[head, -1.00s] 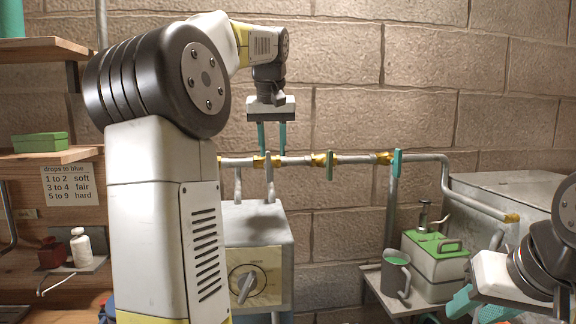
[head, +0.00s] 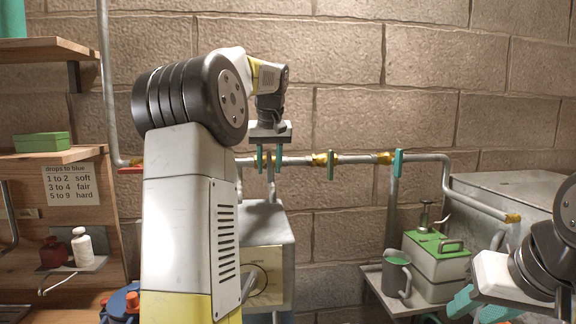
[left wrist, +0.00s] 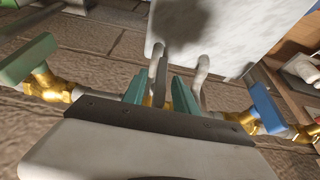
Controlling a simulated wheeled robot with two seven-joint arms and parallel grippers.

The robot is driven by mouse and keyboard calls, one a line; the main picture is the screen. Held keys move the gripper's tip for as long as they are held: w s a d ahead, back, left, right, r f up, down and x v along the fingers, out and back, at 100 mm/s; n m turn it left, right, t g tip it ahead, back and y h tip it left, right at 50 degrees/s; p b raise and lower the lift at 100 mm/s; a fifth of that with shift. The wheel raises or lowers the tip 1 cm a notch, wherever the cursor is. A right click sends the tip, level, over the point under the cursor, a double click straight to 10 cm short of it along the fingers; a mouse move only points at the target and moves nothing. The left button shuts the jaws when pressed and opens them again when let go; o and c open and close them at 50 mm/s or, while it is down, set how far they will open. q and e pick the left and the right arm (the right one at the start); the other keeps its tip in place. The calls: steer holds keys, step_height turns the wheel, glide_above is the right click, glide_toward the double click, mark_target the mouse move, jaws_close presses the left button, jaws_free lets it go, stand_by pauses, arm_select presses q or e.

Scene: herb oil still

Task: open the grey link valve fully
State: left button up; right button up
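The grey link valve (head: 270,174) sits on the horizontal wall pipe, its thin lever standing crosswise to the pipe. My left gripper (head: 269,158) is at this valve, with one teal finger on each side of the lever. In the left wrist view the grey lever (left wrist: 162,82) stands between the spread fingertips of the gripper (left wrist: 158,90). Gaps show beside the lever, so I see no firm grip. My right gripper (head: 477,304) is low at the right, away from the pipe; its two teal fingers look apart and empty.
A green lever (head: 330,166) and a teal lever (head: 397,163) are on the pipe to the right. A blue lever (left wrist: 267,108) is on the other side in the left wrist view. A grey box (head: 265,225) stands below the valve. A red lever (head: 131,170) is far left.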

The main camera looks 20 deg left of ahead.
arm_select(q)
jaws_close()
steer(key=shift+h, duration=0.3)
steer(key=n+t+h, duration=0.1)
steer(key=t+h, duration=0.2)
steer(key=h, duration=0.1)
steer(key=n+t+h, duration=0.2)
steer(key=t+h, duration=0.1)
steer(key=h, duration=0.2)
steer(key=f+n+t+h, duration=0.1)
steer(key=t+h, duration=0.2)
steer(key=h, duration=0.1)
steer(key=shift+s+a+n, duration=0.2)
steer(key=shift+a+n, duration=0.1)
steer(key=shift+a, duration=0.1)
stand_by(0.3)
steer(key=shift+t+h, duration=0.3)
steer(key=shift+h, duration=0.1)
jaws_free()
